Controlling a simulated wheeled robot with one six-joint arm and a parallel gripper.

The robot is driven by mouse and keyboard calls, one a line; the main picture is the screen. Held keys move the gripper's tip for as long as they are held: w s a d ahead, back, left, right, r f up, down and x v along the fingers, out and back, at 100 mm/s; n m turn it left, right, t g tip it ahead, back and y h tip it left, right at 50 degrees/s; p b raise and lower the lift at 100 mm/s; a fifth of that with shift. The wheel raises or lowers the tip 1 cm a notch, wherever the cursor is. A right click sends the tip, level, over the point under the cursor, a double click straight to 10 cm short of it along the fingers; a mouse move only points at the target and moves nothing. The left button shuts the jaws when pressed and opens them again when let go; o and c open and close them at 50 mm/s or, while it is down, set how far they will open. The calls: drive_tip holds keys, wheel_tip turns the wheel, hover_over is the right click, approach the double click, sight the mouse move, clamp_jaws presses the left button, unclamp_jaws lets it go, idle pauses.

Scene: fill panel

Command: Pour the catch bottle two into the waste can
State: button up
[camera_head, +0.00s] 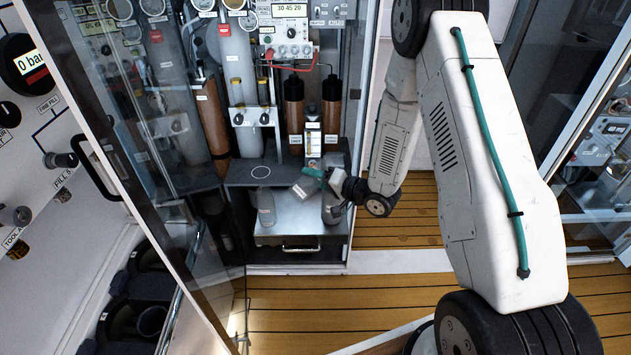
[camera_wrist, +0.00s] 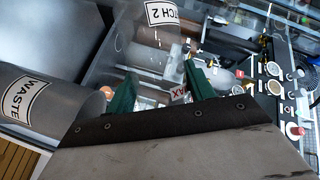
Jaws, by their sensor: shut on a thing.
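My gripper (camera_head: 325,175) is at the cabinet front, over the low metal surface. In the wrist view its green fingers (camera_wrist: 160,90) are shut on the clear catch bottle two (camera_wrist: 140,45), whose label ends in "CH 2". The bottle (camera_head: 303,190) is strongly tilted and held up in the air. The waste can (camera_wrist: 65,103), grey with a "WASTE" label, shows at the left of the wrist view, close to the fingers. In the head view the can (camera_head: 332,214) stands just below my gripper, partly hidden by it. The bottle's mouth and contents are not clear.
Another grey bottle (camera_head: 265,207) stands on the metal surface to the left. Brown bottles (camera_head: 294,112) and a small white-labelled box (camera_head: 313,142) stand on the shelf behind. An open glass door (camera_head: 130,150) borders the left. Wooden floor (camera_head: 300,310) lies clear in front.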

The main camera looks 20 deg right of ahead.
sight(327, 158)
drive_tip(key=r+n+h, duration=0.1)
drive_tip(key=n, duration=0.1)
drive_tip(key=d+r+n+h, duration=0.1)
drive_tip(key=r, duration=0.1)
drive_tip(key=d+r+n+h, duration=0.1)
drive_tip(key=r+n, duration=0.1)
drive_tip(key=shift+w+r+n, duration=0.25)
drive_tip(key=shift+w+n, duration=0.05)
drive_tip(key=shift+w, duration=0.05)
drive_tip(key=n+h, duration=0.1)
drive_tip(key=d+n, duration=0.1)
drive_tip(key=d+r+h, duration=0.1)
drive_tip(key=shift+w+r+n+h, duration=0.1)
drive_tip(key=shift+w+n+h, duration=0.2)
drive_tip(key=shift+n, duration=0.1)
drive_tip(key=shift+d+m+t+h, duration=0.4)
drive_tip(key=shift+d+m+h, duration=0.3)
drive_tip(key=shift+d+h, duration=0.25)
drive_tip(key=shift+s+d+m+h, duration=0.1)
drive_tip(key=shift+d+m+h, duration=0.05)
drive_tip(key=shift+m+h, duration=0.35)
drive_tip(key=shift+s+a+f+m+h, duration=0.2)
drive_tip(key=shift+s+f+m+h, duration=0.15)
drive_tip(key=shift+m+h, duration=0.3)
drive_tip(key=shift+s+a, duration=0.15)
drive_tip(key=shift+a, duration=0.7)
drive_tip(key=shift+f, duration=0.1)
